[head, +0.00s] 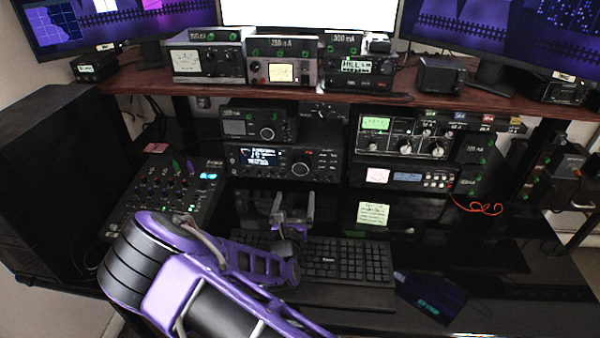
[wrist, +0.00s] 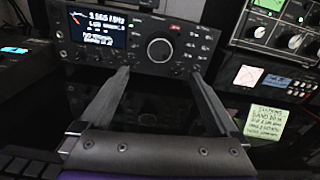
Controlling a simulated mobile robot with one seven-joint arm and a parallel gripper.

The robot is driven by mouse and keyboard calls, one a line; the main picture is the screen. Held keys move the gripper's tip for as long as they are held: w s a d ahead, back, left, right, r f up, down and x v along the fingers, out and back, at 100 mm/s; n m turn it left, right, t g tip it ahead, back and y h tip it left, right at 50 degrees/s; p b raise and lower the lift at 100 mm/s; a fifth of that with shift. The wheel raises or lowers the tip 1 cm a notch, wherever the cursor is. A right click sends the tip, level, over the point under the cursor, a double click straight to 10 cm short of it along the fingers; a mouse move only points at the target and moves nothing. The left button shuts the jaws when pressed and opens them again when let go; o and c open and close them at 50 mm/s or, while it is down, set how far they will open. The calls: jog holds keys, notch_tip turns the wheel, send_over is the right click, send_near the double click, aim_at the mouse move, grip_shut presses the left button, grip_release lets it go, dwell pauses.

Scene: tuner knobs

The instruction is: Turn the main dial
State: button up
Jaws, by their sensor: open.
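The main dial (head: 300,169) is a round dark knob with a pale rim on the front of a black radio (head: 337,169) with a lit display. In the wrist view the dial (wrist: 160,50) sits at the upper middle, right of the display (wrist: 97,27). My gripper (head: 292,200) is in front of and below the radio, above the keyboard. In the wrist view my gripper (wrist: 160,80) is open and empty, its two fingers spread and pointing toward the radio. The dial appears between and beyond the fingertips, apart from them.
A keyboard (head: 350,262) lies below my gripper. A mixer (head: 165,190) stands at left and a dark tower (head: 50,170) beyond it. A wooden shelf (head: 210,88) runs above.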

aim_at(300, 169)
jog(key=w+b, duration=0.1)
jog(key=w, duration=1.1)
jog(key=shift+w+d, duration=0.1)
jog(key=shift+d, duration=0.1)
jog(key=c, duration=1.4)
jog(key=shift+r, duration=0.1)
jog(key=shift+r+m+p, duration=0.15)
jog(key=shift+m+p, duration=1.35)
jog(key=shift+m, duration=0.3)
jog(key=shift+f+m+p, duration=0.15)
jog(key=shift+m, duration=0.9)
jog(key=shift+f+m+p, duration=0.1)
jog(key=shift+m+p, duration=0.05)
jog(key=shift+m, duration=0.9)
